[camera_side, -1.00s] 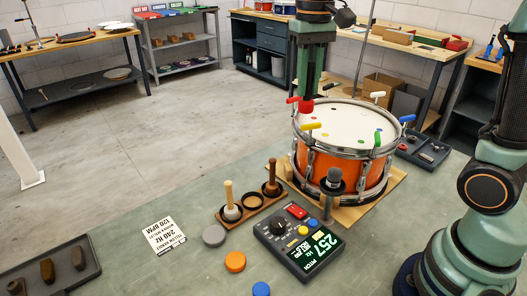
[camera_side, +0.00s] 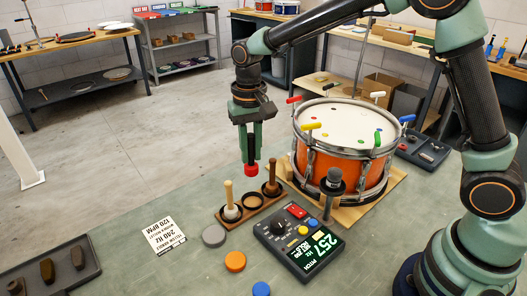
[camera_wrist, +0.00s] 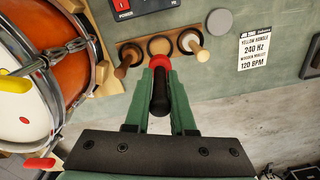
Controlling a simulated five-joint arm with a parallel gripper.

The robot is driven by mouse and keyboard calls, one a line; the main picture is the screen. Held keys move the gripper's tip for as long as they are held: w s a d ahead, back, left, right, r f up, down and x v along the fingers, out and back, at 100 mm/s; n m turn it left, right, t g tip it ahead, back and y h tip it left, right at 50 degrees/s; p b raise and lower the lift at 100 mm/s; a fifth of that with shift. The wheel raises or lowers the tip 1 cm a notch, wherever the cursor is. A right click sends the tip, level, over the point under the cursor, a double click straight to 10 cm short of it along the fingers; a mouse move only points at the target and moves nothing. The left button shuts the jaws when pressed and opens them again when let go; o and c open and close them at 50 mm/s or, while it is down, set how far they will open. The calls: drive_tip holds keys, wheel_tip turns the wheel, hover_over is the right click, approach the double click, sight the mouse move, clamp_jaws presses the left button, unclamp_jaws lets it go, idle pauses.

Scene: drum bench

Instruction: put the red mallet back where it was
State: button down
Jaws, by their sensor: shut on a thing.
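My gripper (camera_side: 251,161) is shut on the red mallet, whose red head (camera_side: 250,171) hangs below the green fingers. In the wrist view the red head (camera_wrist: 159,62) shows at the fingertips (camera_wrist: 160,78), with its dark handle (camera_wrist: 160,95) between the fingers. Head and fingers are above the bench, close to the brown mallet rack (camera_side: 257,208); the exact height gap is hard to judge. The rack has three rings. The middle ring (camera_wrist: 160,37) is empty. A mallet with a pale handle (camera_side: 228,193) and one with a brown handle (camera_side: 271,170) stand upright in the outer rings.
The orange drum (camera_side: 325,160) with coloured handles on its rim stands right of the rack. A microphone (camera_side: 333,182) and a control box (camera_side: 300,243) are nearby. A label card (camera_side: 164,235) and coloured discs (camera_side: 235,261) lie on the bench.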

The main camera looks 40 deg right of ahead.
wheel_tip(320, 180, down, 10)
drive_tip(key=shift+r, duration=0.15)
idle(0.3)
drive_tip(key=c, duration=0.8)
unclamp_jaws()
drive_tip(key=shift+o, duration=0.2)
wheel_tip(320, 180, up, 12)
drive_tip(key=shift+r, duration=0.1)
drive_tip(key=s+d+r+n+t, duration=0.1)
drive_tip(key=s+d+r+t, duration=0.1)
drive_tip(key=s+d, duration=0.3)
drive_tip(key=s+d+r+n+t, duration=0.2)
drive_tip(key=s+d+r, duration=0.3)
drive_tip(key=s, duration=0.5)
drive_tip(key=shift+s+d+r+n+t, duration=0.2)
drive_tip(key=shift+d+r+n+t, duration=0.1)
drive_tip(key=shift+d+t, duration=0.45)
